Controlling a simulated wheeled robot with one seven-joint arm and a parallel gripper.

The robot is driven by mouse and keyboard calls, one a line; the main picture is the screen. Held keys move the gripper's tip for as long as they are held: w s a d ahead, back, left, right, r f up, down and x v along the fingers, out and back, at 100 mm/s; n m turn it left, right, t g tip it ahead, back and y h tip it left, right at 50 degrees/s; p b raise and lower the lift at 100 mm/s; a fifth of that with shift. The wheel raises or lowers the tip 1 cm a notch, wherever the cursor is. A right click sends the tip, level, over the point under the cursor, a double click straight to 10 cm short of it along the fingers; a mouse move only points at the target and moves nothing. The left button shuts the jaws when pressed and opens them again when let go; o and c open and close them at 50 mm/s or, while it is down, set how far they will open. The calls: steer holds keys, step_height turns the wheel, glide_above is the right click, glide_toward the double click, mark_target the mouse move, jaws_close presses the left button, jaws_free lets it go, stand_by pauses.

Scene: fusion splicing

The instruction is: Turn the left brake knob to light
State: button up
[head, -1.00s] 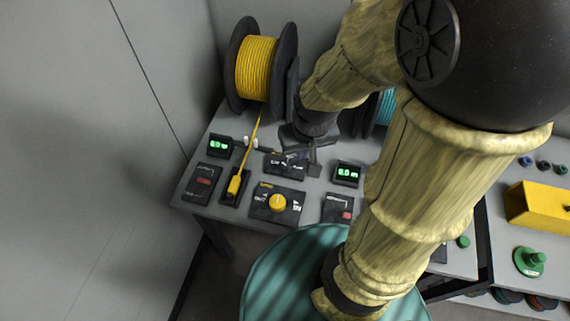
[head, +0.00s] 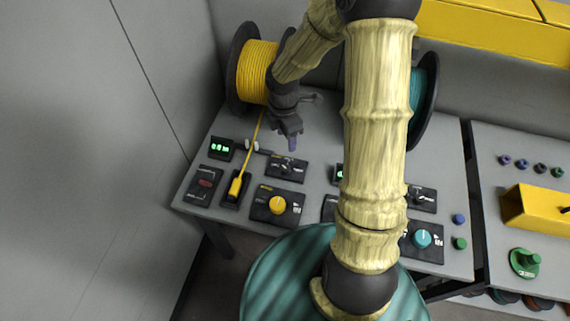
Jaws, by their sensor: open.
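A small black panel with a dark knob (head: 287,168) and pale markings sits in front of the yellow spool; its lettering is too small to read. A larger panel with a yellow knob (head: 277,205) lies just nearer. I cannot tell from the lettering which one is the left brake knob. My gripper (head: 292,137) is open and empty, pointing down over the table just behind the small black panel, apart from both knobs. The dark knob's exact pointer direction is unclear.
A yellow cable runs from the yellow spool (head: 258,72) to a yellow connector (head: 236,186). A green-lit display (head: 221,148) and a red-switch panel (head: 204,186) are at left. My arm crosses the middle, partly hiding the teal spool (head: 425,100). A teal knob (head: 422,238) is at right.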

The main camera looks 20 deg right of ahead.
mark_target(285, 167)
steer(key=w+f+n, duration=0.1)
steer(key=n, duration=0.1)
steer(key=w+f+n, duration=0.1)
steer(key=w+n, duration=0.1)
steer(key=shift+f, duration=0.2)
steer(key=f, duration=0.5)
steer(key=f+p, duration=0.1)
steer(key=f, duration=1.1)
steer(key=shift+s+d+f, duration=0.15)
steer(key=shift+s+f, duration=0.05)
steer(key=shift+s, duration=0.1)
steer(key=c, duration=1)
